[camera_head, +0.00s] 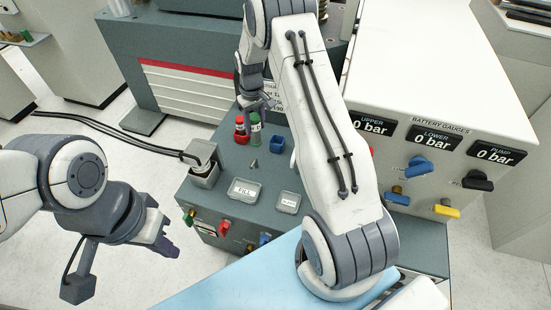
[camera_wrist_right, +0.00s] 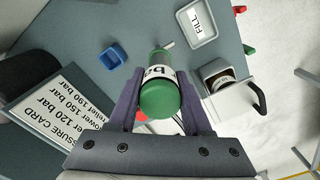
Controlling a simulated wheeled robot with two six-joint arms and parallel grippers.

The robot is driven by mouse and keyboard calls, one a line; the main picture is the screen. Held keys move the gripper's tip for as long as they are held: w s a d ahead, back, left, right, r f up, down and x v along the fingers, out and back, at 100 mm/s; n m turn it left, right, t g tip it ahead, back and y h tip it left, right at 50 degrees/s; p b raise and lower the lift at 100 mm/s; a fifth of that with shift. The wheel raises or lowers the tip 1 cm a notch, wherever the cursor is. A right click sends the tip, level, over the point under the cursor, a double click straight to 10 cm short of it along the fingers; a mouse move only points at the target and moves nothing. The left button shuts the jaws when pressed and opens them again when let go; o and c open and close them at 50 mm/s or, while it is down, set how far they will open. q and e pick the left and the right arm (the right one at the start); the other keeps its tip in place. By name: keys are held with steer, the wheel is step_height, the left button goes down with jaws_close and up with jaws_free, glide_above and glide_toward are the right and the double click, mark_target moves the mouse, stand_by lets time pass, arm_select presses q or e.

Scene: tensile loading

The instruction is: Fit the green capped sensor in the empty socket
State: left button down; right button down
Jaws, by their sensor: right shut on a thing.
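The green capped sensor (camera_head: 255,124) is in my right gripper, above the grey bench in the head view. In the right wrist view the sensor (camera_wrist_right: 158,98) has a green cap facing the camera and a white label, and sits between the two purple fingers (camera_wrist_right: 158,90). My right gripper (camera_head: 257,106) is shut on it. A small blue square holder (camera_head: 277,144) stands to its right and looks empty; it also shows in the right wrist view (camera_wrist_right: 113,57). My left gripper (camera_head: 165,232) hangs left of the bench, away from everything; its finger gap is unclear.
A red capped item (camera_head: 241,126) stands close beside the green sensor. A FILL tray (camera_head: 244,188), a smaller tray (camera_head: 288,201) and a metal block with a cable (camera_head: 202,164) are on the bench. A pressure card (camera_wrist_right: 65,105) lies nearby. A white gauge console (camera_head: 435,90) rises at right.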

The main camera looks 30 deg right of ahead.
steer(key=w+d+f+n+b, duration=0.1)
steer(key=w+d+f+b, duration=0.25)
steer(key=d+b, duration=0.25)
steer(key=w+d+f+b, duration=0.3)
steer(key=d+f+b, duration=0.15)
steer(key=d, duration=0.25)
steer(key=f, duration=0.4)
steer(key=f+b, duration=0.1)
steer(key=f, duration=0.3)
steer(key=shift+w+a+f, duration=0.1)
steer(key=shift+a+f, duration=0.1)
steer(key=shift+f, duration=0.2)
steer(key=shift+c, duration=1.7)
jaws_free()
steer(key=shift+r, duration=0.1)
